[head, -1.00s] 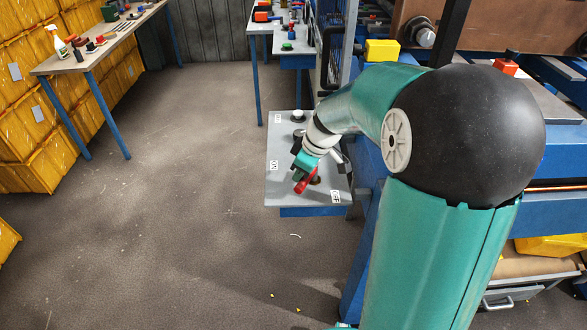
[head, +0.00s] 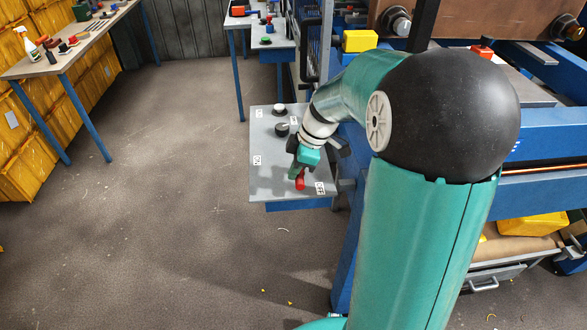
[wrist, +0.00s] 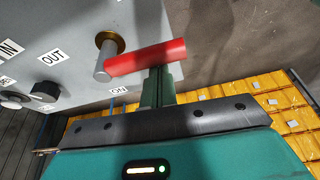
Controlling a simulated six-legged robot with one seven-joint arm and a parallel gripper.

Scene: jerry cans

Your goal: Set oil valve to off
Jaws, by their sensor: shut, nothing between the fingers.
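The oil valve's red lever (head: 300,183) is on the grey panel (head: 265,185), beside the OFF label (head: 320,188); the ON label (head: 257,160) is further left. In the wrist view the red lever (wrist: 150,57) joins a grey post (wrist: 102,68) above a brass fitting (wrist: 108,41). My gripper (head: 304,166) is over the panel, right behind the lever. In the wrist view its shut, empty fingers (wrist: 160,75) reach up beside the lever, seemingly touching it. The fingertips are partly hidden behind the lever.
A black knob (head: 282,129) and a white-topped knob (head: 279,110) sit further back on the panel. A blue-framed machine (head: 440,190) stands close on the right. A table (head: 75,50) with bottles stands at the far left. The floor left of the panel is clear.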

